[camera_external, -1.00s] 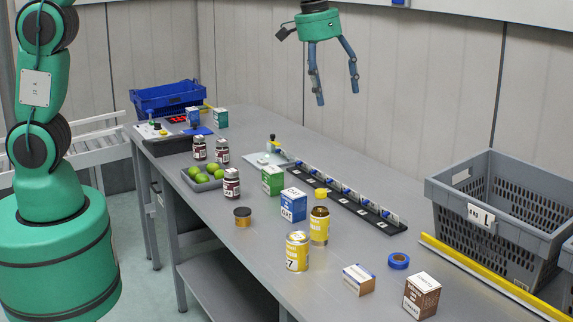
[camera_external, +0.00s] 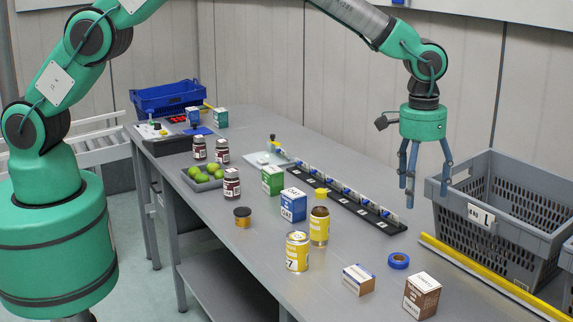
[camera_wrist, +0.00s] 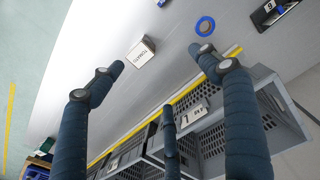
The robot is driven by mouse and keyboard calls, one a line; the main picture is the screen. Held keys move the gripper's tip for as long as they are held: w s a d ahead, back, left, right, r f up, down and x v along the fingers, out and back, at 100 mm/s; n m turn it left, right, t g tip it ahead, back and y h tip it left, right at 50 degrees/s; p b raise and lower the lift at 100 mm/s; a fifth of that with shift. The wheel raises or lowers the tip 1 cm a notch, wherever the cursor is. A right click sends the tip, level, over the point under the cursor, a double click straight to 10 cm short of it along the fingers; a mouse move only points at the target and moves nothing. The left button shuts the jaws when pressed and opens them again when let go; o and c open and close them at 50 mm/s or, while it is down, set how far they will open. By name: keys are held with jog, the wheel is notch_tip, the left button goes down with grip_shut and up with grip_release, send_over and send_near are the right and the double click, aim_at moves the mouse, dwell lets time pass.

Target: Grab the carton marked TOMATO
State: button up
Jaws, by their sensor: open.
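The carton marked TOMATO (camera_external: 422,296) is a brown and white box standing on the table at the front right in the external view. In the wrist view the TOMATO carton (camera_wrist: 141,52) shows its white lettered face, just beyond the fingertips. My gripper (camera_external: 426,182) is open and empty, pointing down, well above the table and in front of the grey crate. In the wrist view my gripper (camera_wrist: 156,72) has its fingers spread, with nothing between them. The carton is apart from the fingers.
A blue tape roll (camera_external: 398,261) and a small box (camera_external: 358,279) lie close to the carton. A yellow strip (camera_external: 480,274) runs before the grey crate (camera_external: 470,190). A yellow can (camera_external: 297,252) and a bottle (camera_external: 319,226) stand to the left.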

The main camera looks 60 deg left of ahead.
jog(key=p, duration=0.1)
send_over(424, 281)
notch_tip(424, 281, down, 8)
jog(key=shift+w+r, duration=0.1)
jog(key=shift+r, duration=0.05)
jog(key=shift+f+p, duration=0.45)
jog(key=shift+f, duration=3.85)
jog(key=shift+f, duration=0.15)
jog(key=shift+f+p, duration=0.55)
jog(key=shift+f, duration=1.9)
grip_shut()
